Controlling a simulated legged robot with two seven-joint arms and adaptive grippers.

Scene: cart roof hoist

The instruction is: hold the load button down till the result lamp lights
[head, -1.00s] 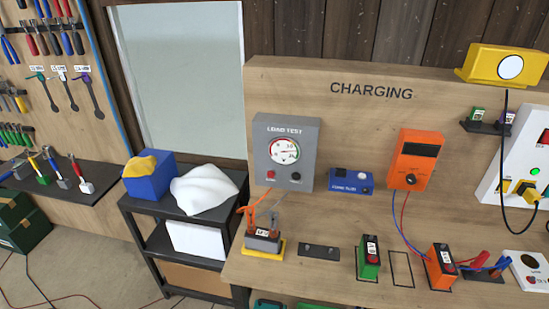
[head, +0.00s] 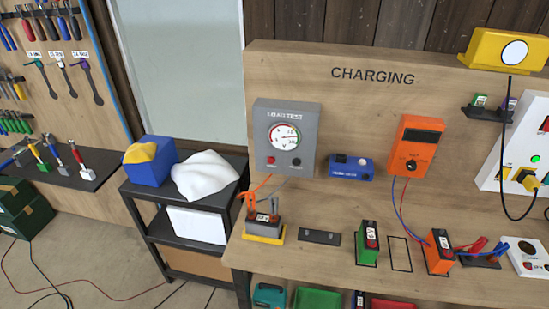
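The grey load test box (head: 286,138) is fixed to the charging board. It has a round dial (head: 284,136), a red button (head: 271,161) at lower left and a dark round lamp or knob (head: 296,162) at lower right, which looks unlit. Orange and grey leads run down from the box to a grey and dark battery (head: 263,222) on a yellow tray (head: 264,239). Nothing touches the red button. Neither of my grippers is in the head view.
A blue box (head: 351,167) and an orange meter (head: 415,146) sit right of the tester. Green (head: 367,243) and orange (head: 438,252) batteries stand on the wooden bench (head: 330,262). A black cart (head: 160,187) with a blue bin and white cloth stands at left.

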